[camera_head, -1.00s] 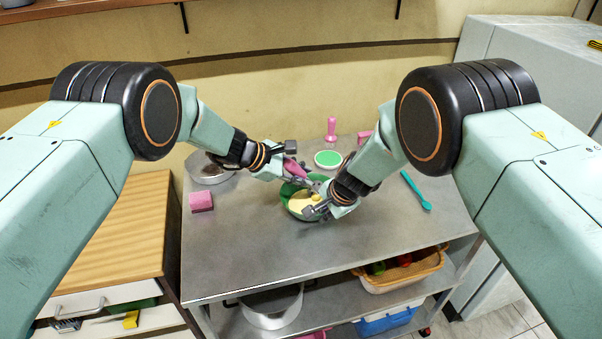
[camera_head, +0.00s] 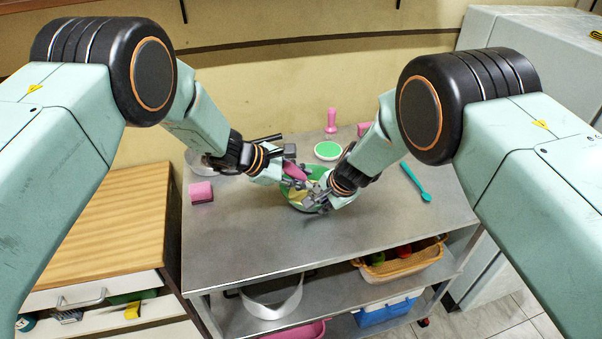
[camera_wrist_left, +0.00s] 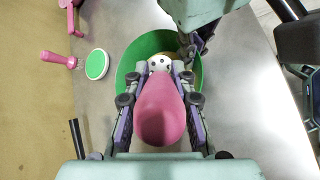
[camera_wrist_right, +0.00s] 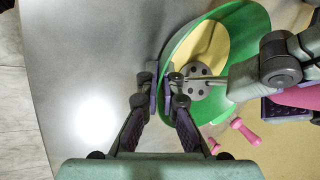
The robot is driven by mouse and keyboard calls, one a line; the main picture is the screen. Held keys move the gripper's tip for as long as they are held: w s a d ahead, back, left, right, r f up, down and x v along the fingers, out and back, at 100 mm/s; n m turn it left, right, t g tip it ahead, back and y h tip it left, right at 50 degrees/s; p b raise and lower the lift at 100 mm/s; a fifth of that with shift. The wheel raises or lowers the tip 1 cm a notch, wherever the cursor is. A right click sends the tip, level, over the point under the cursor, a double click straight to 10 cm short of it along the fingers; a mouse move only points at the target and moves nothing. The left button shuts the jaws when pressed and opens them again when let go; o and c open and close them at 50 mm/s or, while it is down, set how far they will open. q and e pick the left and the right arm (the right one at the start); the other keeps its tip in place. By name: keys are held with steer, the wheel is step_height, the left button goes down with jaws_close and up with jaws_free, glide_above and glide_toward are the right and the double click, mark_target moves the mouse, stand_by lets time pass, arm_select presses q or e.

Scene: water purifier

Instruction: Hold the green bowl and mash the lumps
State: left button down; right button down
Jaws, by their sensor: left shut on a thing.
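The green bowl (camera_head: 318,171) stands on the metal table with a yellow mass (camera_wrist_right: 211,47) inside; it also shows in the left wrist view (camera_wrist_left: 131,65). My left gripper (camera_head: 289,176) is shut on the pink handle of a masher (camera_wrist_left: 160,108) above the bowl. The masher's round perforated head (camera_wrist_right: 202,82) is inside the bowl, at or just above the yellow mass; I cannot tell if it touches. My right gripper (camera_wrist_right: 161,82) is closed on the bowl's near rim, one finger outside and one inside. Single lumps are too small to make out.
A teal spoon (camera_head: 416,181) lies to the right. A pink sponge (camera_head: 201,192) and a metal pan (camera_head: 205,164) are on the left. The table's front is clear.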

arm_select(q)
steer(key=shift+w+a+f, duration=0.1)
steer(key=shift+w, duration=1.95)
step_height(320, 180, up, 6)
step_height(320, 180, up, 3)
steer(key=shift+r, duration=0.1)
stand_by(0.3)
arm_select(e)
steer(key=c, duration=1.5)
jaws_free()
steer(key=shift+o, duration=0.3)
